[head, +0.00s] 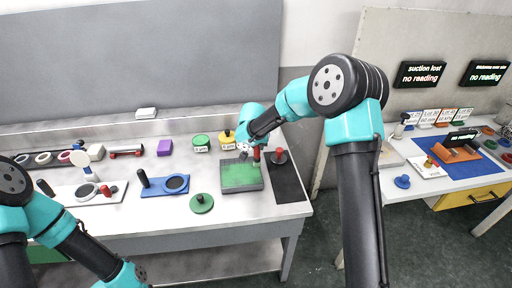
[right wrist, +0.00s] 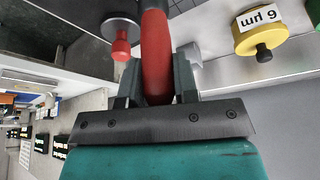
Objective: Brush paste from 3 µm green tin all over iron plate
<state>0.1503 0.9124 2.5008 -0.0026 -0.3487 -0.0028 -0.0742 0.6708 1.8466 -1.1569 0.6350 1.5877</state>
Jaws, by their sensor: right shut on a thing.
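The iron plate (head: 241,188) is a grey square block on the bench. Green covers most or all of its visible top; its far right corner is partly hidden by my right gripper. My right gripper (head: 249,152) is shut on the red handle of the brush (right wrist: 156,58), over the plate's far right edge. The brush's bristles are hidden, so I cannot tell whether they touch the plate. The green tin (head: 200,144) stands behind and left of the plate, its label too small to read. A green disc with a dark knob (head: 201,203) lies in front. My left gripper is out of view.
A yellow tin (head: 228,143), labelled 6 µm in the right wrist view (right wrist: 262,32), stands behind the plate. A dark mat (head: 288,187) with a red-knobbed grey disc (head: 280,157) lies right. A blue holder (head: 163,187) lies left. The front bench strip is clear.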

